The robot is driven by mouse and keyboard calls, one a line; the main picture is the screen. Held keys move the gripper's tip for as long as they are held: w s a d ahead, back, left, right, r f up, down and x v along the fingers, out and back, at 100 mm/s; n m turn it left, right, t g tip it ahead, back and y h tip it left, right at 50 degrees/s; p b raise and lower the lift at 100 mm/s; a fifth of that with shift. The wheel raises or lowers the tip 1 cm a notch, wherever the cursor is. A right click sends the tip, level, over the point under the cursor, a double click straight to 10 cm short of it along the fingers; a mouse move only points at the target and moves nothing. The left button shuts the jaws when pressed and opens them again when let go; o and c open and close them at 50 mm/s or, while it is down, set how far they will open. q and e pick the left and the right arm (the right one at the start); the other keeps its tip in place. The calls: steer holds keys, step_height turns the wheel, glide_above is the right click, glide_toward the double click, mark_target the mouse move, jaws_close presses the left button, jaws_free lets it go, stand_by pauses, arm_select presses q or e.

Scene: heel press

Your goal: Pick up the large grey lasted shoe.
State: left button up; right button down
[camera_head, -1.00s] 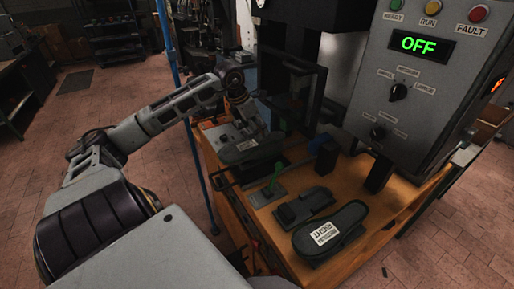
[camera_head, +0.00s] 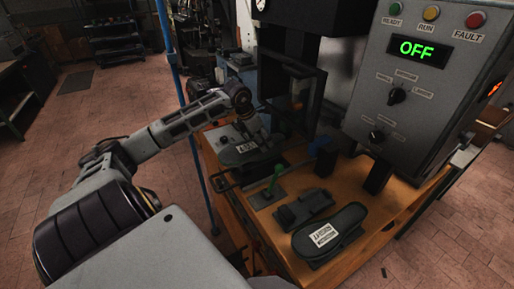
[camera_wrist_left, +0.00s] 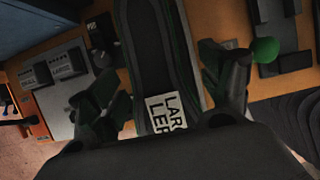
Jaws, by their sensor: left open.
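A dark grey shoe-shaped piece with a white label (camera_head: 238,158) lies at the far left of the wooden bench in the head view. It fills the middle of the left wrist view (camera_wrist_left: 155,45), its label partly cut off and reading "LAR" and "LE". My left gripper (camera_head: 254,138) is right above it. In the left wrist view my left gripper (camera_wrist_left: 165,85) is open, one finger on each side of the shoe; I cannot tell whether they touch it. A second dark grey shoe-shaped piece (camera_head: 345,222) with a label lies at the bench's front. My right gripper is out of view.
The press (camera_head: 290,45) rises behind. A control box (camera_head: 420,85) reading "OFF" stands on the right.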

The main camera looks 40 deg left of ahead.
arm_select(q)
steer(key=shift+w+f, duration=0.1)
steer(key=shift+f, duration=0.05)
steer(key=shift+w+p+x, duration=0.25)
steer(key=shift+p+x, duration=0.4)
steer(key=shift+x, duration=1.55)
steer(key=shift+f, duration=0.15)
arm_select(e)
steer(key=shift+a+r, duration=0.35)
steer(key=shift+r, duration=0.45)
arm_select(q)
steer(key=shift+c, duration=0.4)
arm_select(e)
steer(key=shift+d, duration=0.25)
arm_select(q)
steer(key=c, duration=1)
steer(key=shift+c, duration=0.9)
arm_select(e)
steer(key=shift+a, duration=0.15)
arm_select(q)
steer(key=shift+w+a, duration=0.1)
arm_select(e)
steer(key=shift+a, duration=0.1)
